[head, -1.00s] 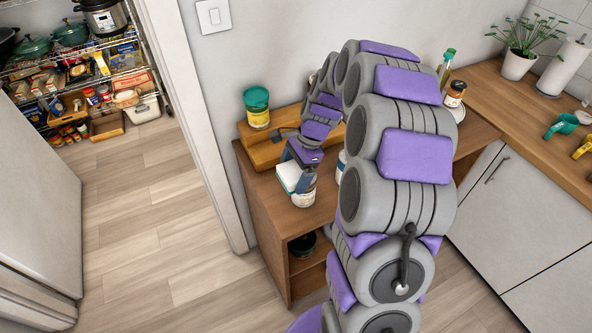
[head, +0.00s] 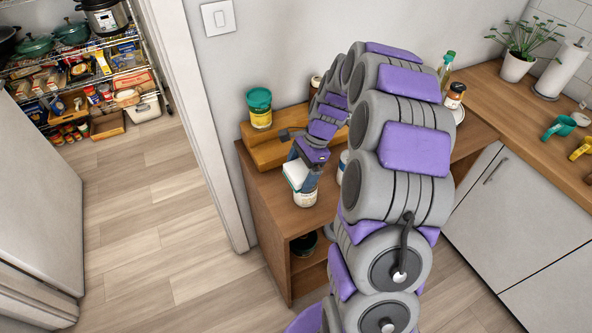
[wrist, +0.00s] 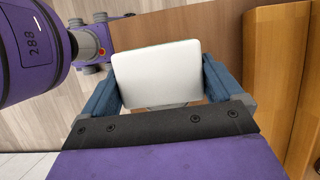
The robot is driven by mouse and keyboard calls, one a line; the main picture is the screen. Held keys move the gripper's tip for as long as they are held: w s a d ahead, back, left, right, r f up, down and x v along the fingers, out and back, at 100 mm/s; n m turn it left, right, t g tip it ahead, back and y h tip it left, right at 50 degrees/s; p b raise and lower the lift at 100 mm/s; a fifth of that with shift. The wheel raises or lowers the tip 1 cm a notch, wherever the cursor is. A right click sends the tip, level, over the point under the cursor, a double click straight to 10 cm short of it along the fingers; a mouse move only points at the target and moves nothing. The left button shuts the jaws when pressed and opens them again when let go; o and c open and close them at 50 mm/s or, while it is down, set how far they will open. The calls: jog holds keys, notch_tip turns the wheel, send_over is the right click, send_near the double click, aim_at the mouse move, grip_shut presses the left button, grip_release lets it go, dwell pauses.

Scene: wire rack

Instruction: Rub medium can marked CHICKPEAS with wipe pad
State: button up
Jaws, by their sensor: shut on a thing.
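My gripper (head: 303,171) is shut on a white wipe pad (head: 296,175) above the low wooden cabinet. In the wrist view the pad (wrist: 157,75) sits between the two blue fingers and hides what is below it. A white can with a label (head: 305,198) stands on the cabinet top right under the pad; the pad seems to touch its top or side, but I cannot tell exactly. Another pale can (head: 342,166) is mostly hidden behind my arm. I cannot read CHICKPEAS on either label.
A yellow jar with a teal lid (head: 259,108) stands on a raised wooden step (head: 265,152) behind the pad. A bottle (head: 446,68) and a brown jar (head: 454,95) stand at the back right. The cabinet top (head: 262,190) is bare at its left front.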

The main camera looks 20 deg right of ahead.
jog(key=shift+w+d+p, duration=0.15)
jog(key=shift+d+p, duration=0.15)
jog(key=shift+d, duration=0.8)
jog(key=shift+w+d+p, duration=0.1)
jog(key=shift+d+p, duration=0.2)
jog(key=shift+d, duration=0.8)
jog(key=shift+s+a+p, duration=0.2)
jog(key=shift+a+p, duration=0.05)
jog(key=shift+a, duration=0.5)
jog(key=shift+s+a+p, duration=0.15)
jog(key=shift+a+p, duration=0.05)
jog(key=shift+a, duration=0.55)
jog(key=shift+w+d+p, duration=0.15)
jog(key=shift+d+p, duration=0.05)
jog(key=shift+d, duration=0.4)
jog(key=shift+w+d+p, duration=0.15)
jog(key=shift+d+p, duration=0.05)
jog(key=shift+d, duration=0.4)
jog(key=shift+s+a+r+p, duration=0.15)
jog(key=shift+a+p, duration=0.3)
jog(key=shift+a, duration=0.6)
jog(key=shift+s+a, duration=0.1)
jog(key=shift+a, duration=0.1)
